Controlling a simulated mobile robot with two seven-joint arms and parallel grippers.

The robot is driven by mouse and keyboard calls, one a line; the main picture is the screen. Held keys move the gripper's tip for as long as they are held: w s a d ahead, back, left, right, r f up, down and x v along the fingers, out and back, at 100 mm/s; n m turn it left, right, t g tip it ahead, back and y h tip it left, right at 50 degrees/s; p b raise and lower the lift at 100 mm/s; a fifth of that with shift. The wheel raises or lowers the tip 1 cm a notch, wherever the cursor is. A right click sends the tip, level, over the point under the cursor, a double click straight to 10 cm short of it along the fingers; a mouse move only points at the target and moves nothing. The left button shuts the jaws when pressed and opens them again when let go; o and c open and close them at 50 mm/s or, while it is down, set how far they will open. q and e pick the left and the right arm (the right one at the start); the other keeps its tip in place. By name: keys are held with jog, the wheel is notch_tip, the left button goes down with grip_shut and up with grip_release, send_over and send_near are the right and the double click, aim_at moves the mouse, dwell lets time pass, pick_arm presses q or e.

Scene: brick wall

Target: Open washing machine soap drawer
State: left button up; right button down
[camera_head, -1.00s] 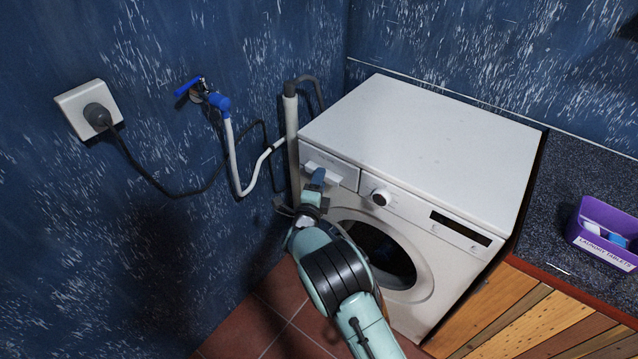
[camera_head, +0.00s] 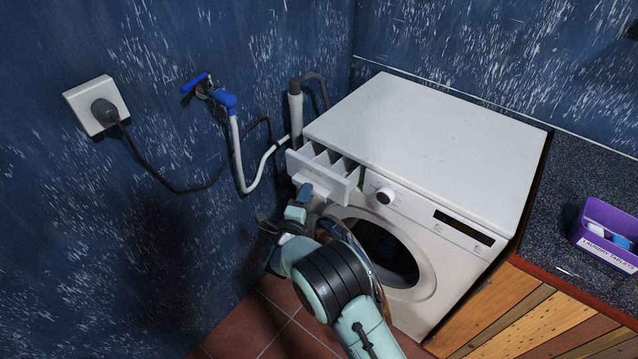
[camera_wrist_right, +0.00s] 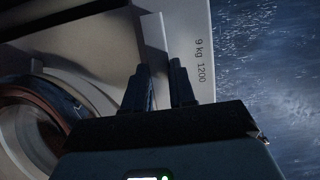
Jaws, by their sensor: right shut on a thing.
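The white washing machine (camera_head: 425,135) stands against the back wall. Its soap drawer (camera_head: 325,175) is pulled out at the upper left of the front, and its inner compartments show from above. My right gripper (camera_head: 306,190) is at the drawer's front, below its top edge. In the right wrist view the two dark fingers (camera_wrist_right: 160,80) are close together at the handle (camera_wrist_right: 153,32) on the drawer front (camera_wrist_right: 200,45), shut on it. The fingertips' contact is partly hidden. My left gripper is not in view.
The round door (camera_head: 385,250) is below the drawer, beside my right arm. A hose and blue tap (camera_head: 225,100) and a plugged socket (camera_head: 97,105) are on the left wall. A purple tablet box (camera_head: 605,235) sits on the right counter (camera_head: 570,190).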

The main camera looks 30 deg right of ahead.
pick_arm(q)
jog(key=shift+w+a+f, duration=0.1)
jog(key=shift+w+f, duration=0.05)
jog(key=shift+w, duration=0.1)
pick_arm(e)
jog(key=s+a, duration=0.4)
jog(key=a, duration=0.6)
jog(key=shift+s+a+f, duration=0.25)
jog(key=shift+a+f, duration=0.05)
jog(key=shift+f, duration=0.05)
jog(key=c, duration=1)
grip_release()
jog(key=shift+d+r, duration=0.1)
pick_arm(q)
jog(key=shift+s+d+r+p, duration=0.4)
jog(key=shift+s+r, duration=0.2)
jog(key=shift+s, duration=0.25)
pick_arm(e)
jog(key=v, duration=1.3)
jog(key=shift+s+r, duration=0.1)
